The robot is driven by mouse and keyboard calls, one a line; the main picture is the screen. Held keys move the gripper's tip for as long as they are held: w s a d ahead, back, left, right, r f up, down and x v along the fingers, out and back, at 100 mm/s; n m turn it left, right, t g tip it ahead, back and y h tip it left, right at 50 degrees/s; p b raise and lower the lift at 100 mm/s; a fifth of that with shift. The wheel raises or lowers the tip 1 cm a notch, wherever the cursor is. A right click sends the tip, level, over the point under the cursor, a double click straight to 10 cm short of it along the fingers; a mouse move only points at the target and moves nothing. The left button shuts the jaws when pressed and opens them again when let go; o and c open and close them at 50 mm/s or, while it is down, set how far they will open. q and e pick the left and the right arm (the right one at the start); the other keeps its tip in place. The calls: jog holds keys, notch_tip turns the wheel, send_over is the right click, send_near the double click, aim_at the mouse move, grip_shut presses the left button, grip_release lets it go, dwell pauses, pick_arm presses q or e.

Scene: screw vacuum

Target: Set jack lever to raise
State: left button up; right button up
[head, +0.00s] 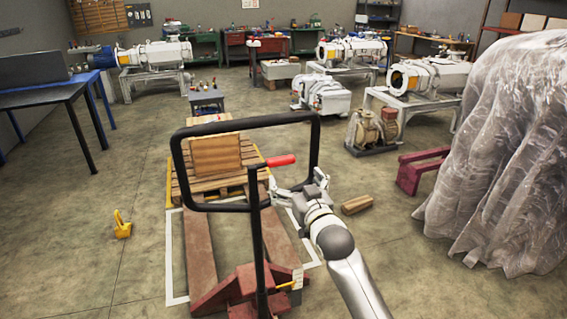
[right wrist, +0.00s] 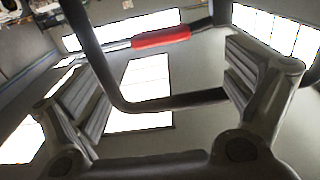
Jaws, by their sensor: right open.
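The jack lever has a red grip (head: 281,160) and sticks out to the right from the upright post of the pallet jack's black handle loop (head: 248,124). In the right wrist view the red grip (right wrist: 161,37) lies beyond and between my fingers, with the black loop (right wrist: 170,102) crossing nearer the middle. My right gripper (head: 297,184) is open and empty, just below and right of the red grip, apart from it. It also shows open in the right wrist view (right wrist: 160,100). The red jack body (head: 240,290) stands on the floor below. My left gripper is out of view.
A wooden pallet (head: 205,178) with a wooden box lies past the jack. A wood block (head: 356,205) lies right of my gripper. A plastic-covered object (head: 510,160) fills the right side. A dark table (head: 60,95) stands left. The left foreground floor is mostly clear.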

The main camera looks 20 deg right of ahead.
aim_at(282, 163)
jog(key=w+p, duration=0.1)
jog(key=w, duration=0.8)
jog(key=shift+w+a, duration=0.1)
jog(key=shift+a, duration=0.1)
jog(key=shift+c, duration=0.3)
